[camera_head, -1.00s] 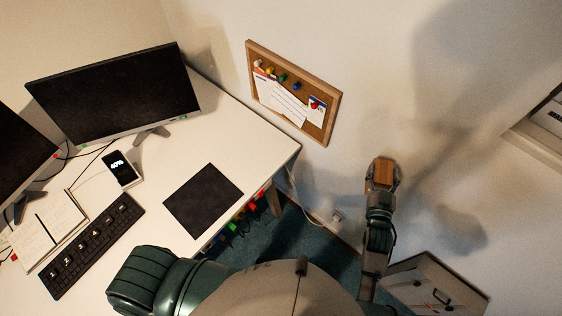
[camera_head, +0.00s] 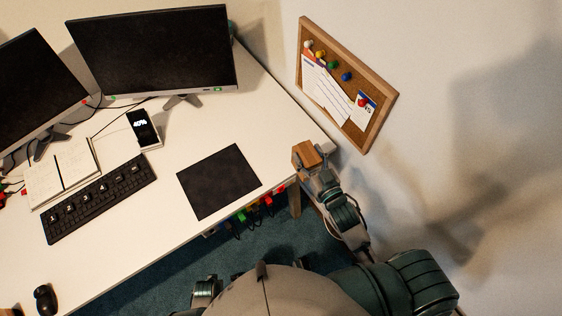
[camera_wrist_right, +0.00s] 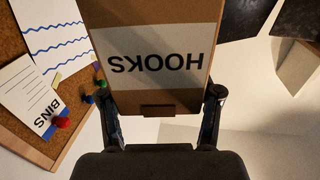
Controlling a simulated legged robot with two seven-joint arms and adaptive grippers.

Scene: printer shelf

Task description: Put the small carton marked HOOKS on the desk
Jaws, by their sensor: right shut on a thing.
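The small brown carton (camera_head: 307,155) is held in my right gripper (camera_head: 316,153) near the right corner of the white desk (camera_head: 262,118). In the right wrist view its white label reads HOOKS, upside down, on the carton (camera_wrist_right: 152,92). The two fingers of my right gripper (camera_wrist_right: 160,110) press on either side of it. I cannot tell from these views how high the carton is above the desk level. My left gripper is not clearly visible.
A black mat (camera_head: 218,181) lies on the desk, with bare white surface around it. Two monitors (camera_head: 152,50), a keyboard (camera_head: 101,198), a phone (camera_head: 144,128) and an open notebook (camera_head: 62,172) stand farther left. A corkboard (camera_head: 345,85) hangs on the wall close to the carton.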

